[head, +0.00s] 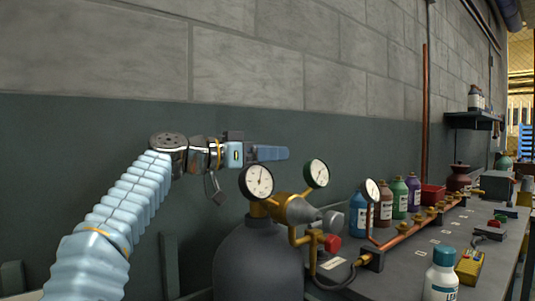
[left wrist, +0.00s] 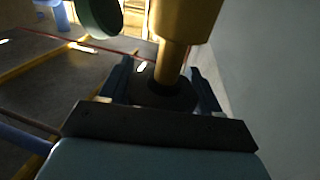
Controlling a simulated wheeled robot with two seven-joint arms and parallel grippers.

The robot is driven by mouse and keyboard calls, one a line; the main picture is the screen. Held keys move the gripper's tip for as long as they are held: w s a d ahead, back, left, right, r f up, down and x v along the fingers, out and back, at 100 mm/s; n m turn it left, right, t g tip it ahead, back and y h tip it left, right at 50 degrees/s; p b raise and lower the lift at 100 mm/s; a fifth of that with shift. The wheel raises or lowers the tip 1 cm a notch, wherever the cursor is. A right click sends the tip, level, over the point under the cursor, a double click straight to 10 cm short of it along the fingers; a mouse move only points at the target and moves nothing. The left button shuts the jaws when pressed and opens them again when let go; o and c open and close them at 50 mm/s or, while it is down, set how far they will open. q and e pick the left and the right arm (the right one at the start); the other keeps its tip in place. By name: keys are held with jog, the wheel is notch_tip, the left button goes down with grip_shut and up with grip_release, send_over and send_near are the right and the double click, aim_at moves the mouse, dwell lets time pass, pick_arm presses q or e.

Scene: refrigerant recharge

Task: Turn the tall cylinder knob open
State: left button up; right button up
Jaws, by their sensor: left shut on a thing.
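The tall cylinder (head: 258,258) is dark grey and stands at the lower middle of the head view, with brass fittings and a white dial gauge (head: 257,182) at its top. My left gripper (head: 278,153) reaches in from the left, level, with its blue fingers just above and behind that gauge. In the left wrist view, the blue fingers lie on both sides of a dark round knob (left wrist: 160,95) on a brass stem (left wrist: 174,55), and the gripper is shut on it. The knob is hidden in the head view. My right gripper is out of view.
A second gauge (head: 316,173) and a red knob (head: 332,243) sit right of the cylinder's top. A dark bench (head: 405,254) holds a copper manifold (head: 402,232), several bottles and a white bottle with a teal cap (head: 441,276). A wall stands close behind.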

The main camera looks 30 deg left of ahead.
pick_arm(q)
jog(key=shift+f+n+t+y+b, duration=0.3)
jog(key=shift+n+t+y+b, duration=0.2)
jog(key=shift+n+y+b, duration=0.4)
jog(key=shift+w+a+r+n+t+y+b, duration=0.1)
jog(key=shift+n+t+y+b, duration=0.15)
jog(key=shift+y, duration=0.35)
jog(key=shift+w+a+n+t+y+b, duration=0.1)
jog(key=shift+n+t+y, duration=0.25)
jog(key=shift+y, duration=0.25)
jog(key=shift+a+r+n+t+y, duration=0.15)
jog(key=shift+n+t+y, duration=0.15)
jog(key=shift+n+y, duration=0.7)
jog(key=o, duration=1)
jog(key=shift+y, duration=0.4)
jog(key=shift+c, duration=0.2)
jog(key=shift+s+a, duration=0.1)
jog(key=s+a+b, duration=0.2)
jog(key=s, duration=1.1)
jog(key=shift+s+a+b, duration=0.2)
jog(key=shift+a+b, duration=0.15)
jog(key=shift+b, duration=0.05)
